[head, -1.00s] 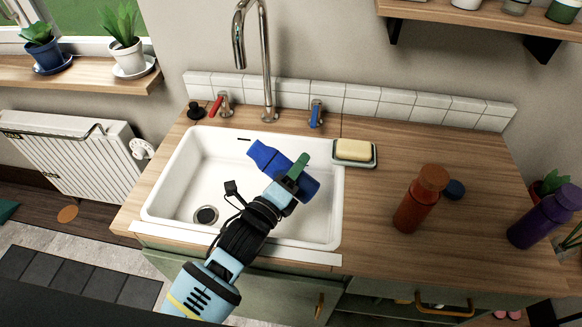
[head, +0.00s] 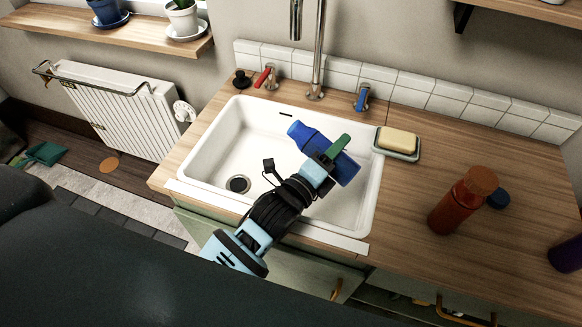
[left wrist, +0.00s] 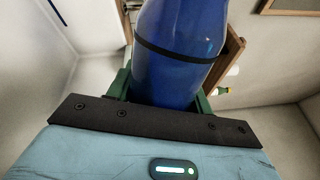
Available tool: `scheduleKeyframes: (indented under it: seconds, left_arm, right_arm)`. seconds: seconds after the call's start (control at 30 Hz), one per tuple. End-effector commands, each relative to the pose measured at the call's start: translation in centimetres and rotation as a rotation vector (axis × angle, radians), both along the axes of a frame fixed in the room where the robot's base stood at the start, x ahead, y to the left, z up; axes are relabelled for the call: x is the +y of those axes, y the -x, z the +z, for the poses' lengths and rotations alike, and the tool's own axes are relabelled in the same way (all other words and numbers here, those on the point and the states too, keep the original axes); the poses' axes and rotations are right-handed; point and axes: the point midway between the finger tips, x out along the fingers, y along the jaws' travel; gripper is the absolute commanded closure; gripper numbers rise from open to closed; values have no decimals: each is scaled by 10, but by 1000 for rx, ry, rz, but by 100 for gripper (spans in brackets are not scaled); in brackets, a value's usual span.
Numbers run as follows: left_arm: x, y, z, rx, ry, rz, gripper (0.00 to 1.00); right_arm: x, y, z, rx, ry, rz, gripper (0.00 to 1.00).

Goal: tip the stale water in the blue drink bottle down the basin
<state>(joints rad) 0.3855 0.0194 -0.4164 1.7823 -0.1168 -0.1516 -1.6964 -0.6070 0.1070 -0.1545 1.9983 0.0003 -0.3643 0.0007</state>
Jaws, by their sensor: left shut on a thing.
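The blue drink bottle (head: 310,137) is held over the white basin (head: 230,137), lying slantwise with its narrow neck end to the upper left and its wide end to the lower right. My left gripper (head: 327,160) is shut around its body, with a green finger on top. In the left wrist view the bottle (left wrist: 180,60) fills the space between the green fingers. I see no water running out, and the mouth's opening cannot be made out. The drain (head: 238,184) is at the basin's lower left. My right gripper is not in view.
A tall tap (head: 318,50) stands behind the basin, between red (head: 265,76) and blue (head: 361,97) handles. A soap dish (head: 397,152) sits at the basin's right edge.

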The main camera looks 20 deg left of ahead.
Motion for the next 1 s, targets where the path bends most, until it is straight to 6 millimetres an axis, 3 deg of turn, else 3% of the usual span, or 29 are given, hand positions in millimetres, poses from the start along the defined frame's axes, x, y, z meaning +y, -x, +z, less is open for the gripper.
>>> scheduleKeyframes:
  seconds: [1.0]
  left_arm:
    - [0,0,2,47,122,0,76]
  right_arm:
    - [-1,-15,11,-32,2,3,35]
